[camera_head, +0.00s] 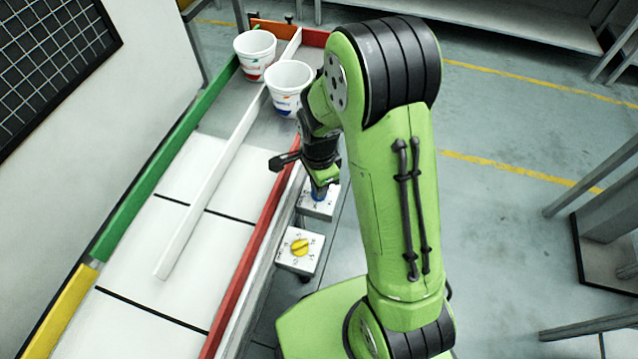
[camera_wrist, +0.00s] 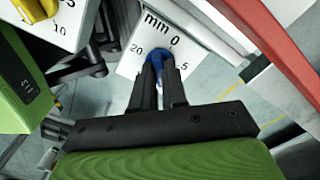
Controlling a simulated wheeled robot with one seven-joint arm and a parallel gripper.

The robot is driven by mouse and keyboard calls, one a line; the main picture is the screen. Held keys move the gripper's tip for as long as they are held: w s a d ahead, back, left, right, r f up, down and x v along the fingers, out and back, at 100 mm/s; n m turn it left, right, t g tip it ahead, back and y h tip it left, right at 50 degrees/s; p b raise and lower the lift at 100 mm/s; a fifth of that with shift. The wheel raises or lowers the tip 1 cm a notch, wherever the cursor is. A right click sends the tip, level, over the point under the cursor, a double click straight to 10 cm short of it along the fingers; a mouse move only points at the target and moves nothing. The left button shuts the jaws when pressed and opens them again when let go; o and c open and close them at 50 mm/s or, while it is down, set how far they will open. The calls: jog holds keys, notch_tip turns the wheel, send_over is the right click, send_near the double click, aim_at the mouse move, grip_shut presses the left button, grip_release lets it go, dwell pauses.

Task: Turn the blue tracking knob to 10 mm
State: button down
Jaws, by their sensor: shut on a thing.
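The blue tracking knob (camera_head: 319,195) sits on a white dial plate (camera_head: 312,209) beside the red rail. It also shows in the wrist view (camera_wrist: 162,50), where the plate (camera_wrist: 130,66) reads "mm" with 0, 5 and 20 visible. My gripper (camera_wrist: 160,72) is shut on the blue knob, its two dark fingers on either side. In the head view my gripper (camera_head: 320,183) comes down on the knob from above. The 10 mark and the knob's pointer are hidden, so I cannot tell its setting.
A yellow knob (camera_head: 299,247) on a second white plate stands just nearer, close to my gripper. Two white cups (camera_head: 255,56) (camera_head: 288,88) stand in the lanes at the far end. Open floor lies to the right.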

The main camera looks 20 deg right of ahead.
jog(key=c, duration=1.2)
grip_release()
jog(key=shift+o, duration=0.2)
jog(key=shift+r, duration=0.1)
notch_tip(320, 180, up, 16)
jog(key=p, duration=0.5)
jog(key=shift+f, duration=0.2)
jog(key=s+r+n+t+p, duration=0.2)
jog(key=s+r+n+t, duration=0.3)
jog(key=s+r+n, duration=0.8)
jog(key=s+n, duration=0.3)
jog(key=s, duration=0.1)
jog(key=shift+s+d+r+n+t+p, duration=0.15)
jog(key=shift+d+r+n+t+p, duration=0.05)
jog(key=shift+d+n+t+p, duration=0.15)
